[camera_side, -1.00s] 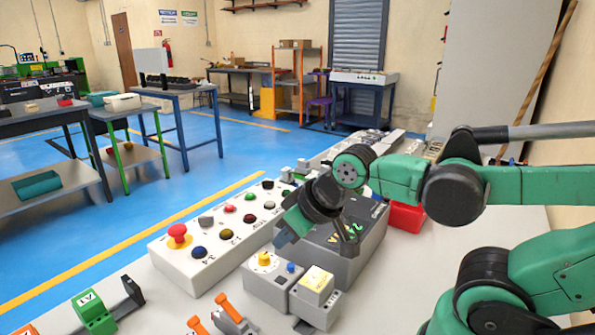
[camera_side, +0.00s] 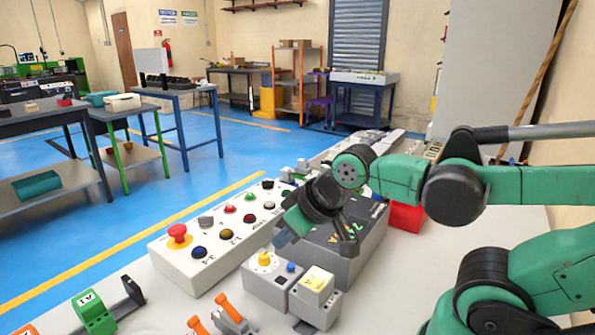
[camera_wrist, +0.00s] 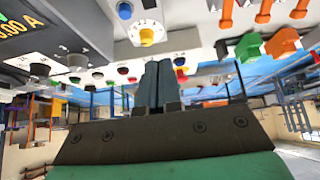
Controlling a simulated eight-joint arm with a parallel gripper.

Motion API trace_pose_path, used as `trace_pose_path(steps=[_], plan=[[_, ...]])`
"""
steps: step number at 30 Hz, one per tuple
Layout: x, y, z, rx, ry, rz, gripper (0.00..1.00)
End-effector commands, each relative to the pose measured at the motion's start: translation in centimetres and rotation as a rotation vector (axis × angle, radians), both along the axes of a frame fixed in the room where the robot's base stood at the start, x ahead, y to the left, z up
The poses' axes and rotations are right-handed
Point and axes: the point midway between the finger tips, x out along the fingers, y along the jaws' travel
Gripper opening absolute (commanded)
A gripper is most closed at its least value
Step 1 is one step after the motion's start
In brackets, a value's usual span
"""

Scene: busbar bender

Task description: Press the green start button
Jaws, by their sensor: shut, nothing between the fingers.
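The green button (camera_side: 250,197) is in the back row of a white control box (camera_side: 185,270), beside a red button (camera_side: 230,208). In the wrist view a small green button (camera_wrist: 110,83) shows left of the fingers. My gripper (camera_side: 284,238) is in front of the control box, above the grey box with the display, and apart from the green button. In the wrist view its two dark fingers (camera_wrist: 158,65) are together with nothing between them. They hide part of the control box there.
A red mushroom button (camera_side: 178,235), a blue button (camera_side: 199,252) and several others share the control box. The grey display box (camera_side: 345,245) is under my gripper. A small box with a yellow knob (camera_side: 264,259) stands in front. Green and orange-handled parts lie at the front left.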

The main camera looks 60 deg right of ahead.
Motion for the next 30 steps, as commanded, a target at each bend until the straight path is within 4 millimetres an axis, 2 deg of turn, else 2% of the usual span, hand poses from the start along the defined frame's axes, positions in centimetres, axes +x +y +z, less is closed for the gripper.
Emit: trace_pose_path(steps=[8, 13, 17, 21, 26, 30], plan=[[0.2, -0.1, 0.2, 0.004, 0.000, -0.004, 0.00], [2.1, -0.6, 1.7, 0.044, -0.004, -0.045, 0.00], [5.1, -1.6, 3.5, 0.105, -0.011, -0.104, 0.00], [9.0, -3.4, 5.2, 0.181, -0.025, -0.177, 0.00], [13.5, -6.1, 6.1, 0.266, -0.045, -0.260, 0.00], [17.2, -9.1, 6.0, 0.339, -0.068, -0.332, 0.00]])
